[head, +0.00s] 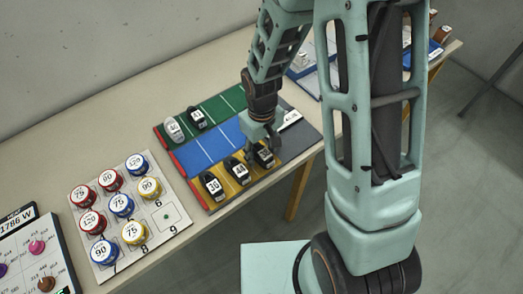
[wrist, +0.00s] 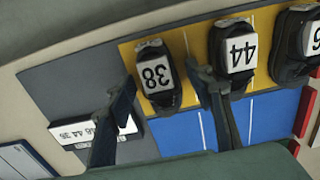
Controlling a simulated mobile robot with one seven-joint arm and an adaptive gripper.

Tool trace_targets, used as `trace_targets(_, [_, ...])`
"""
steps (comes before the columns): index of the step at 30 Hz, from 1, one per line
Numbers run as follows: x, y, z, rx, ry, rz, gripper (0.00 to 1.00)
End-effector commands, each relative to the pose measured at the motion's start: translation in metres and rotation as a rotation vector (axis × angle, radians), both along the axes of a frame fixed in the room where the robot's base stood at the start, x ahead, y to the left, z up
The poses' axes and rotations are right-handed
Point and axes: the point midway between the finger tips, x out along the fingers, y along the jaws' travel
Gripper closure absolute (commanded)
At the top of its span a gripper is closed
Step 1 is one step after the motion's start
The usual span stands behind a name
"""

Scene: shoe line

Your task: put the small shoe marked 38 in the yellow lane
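The small black shoe marked 38 (wrist: 158,82) stands on the end of the yellow lane (wrist: 190,42) beside the grey area, its white label showing upside down in the wrist view. In the head view it is the rightmost shoe (head: 265,157) of the yellow row, partly behind my gripper (head: 264,143). In the wrist view, my gripper's two fingers (wrist: 160,78) are apart, one on each side of the shoe, with gaps visible between them and it. My gripper is open and holds nothing.
Shoe 44 (wrist: 233,52) stands close beside the right finger, with another black shoe (wrist: 295,45) beyond it. The blue lane (head: 211,144) looks empty. A grey shoe (head: 174,129) and a black shoe (head: 197,117) stand in the green lane. A white number card (wrist: 92,130) lies on the grey area.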

Motion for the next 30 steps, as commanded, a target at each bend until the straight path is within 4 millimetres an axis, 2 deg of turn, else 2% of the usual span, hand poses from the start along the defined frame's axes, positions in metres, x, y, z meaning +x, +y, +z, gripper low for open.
trace_targets(7, [0.0, 0.0, 0.002, 0.0, 0.0, 0.0, 0.52])
trace_targets(11, [0.001, 0.0, 0.011, 0.0, -0.002, -0.001, 0.52])
trace_targets(24, [0.001, 0.0, 0.092, 0.001, -0.004, 0.0, 0.52])
trace_targets(30, [0.001, 0.0, 0.117, 0.001, -0.003, -0.001, 0.52])
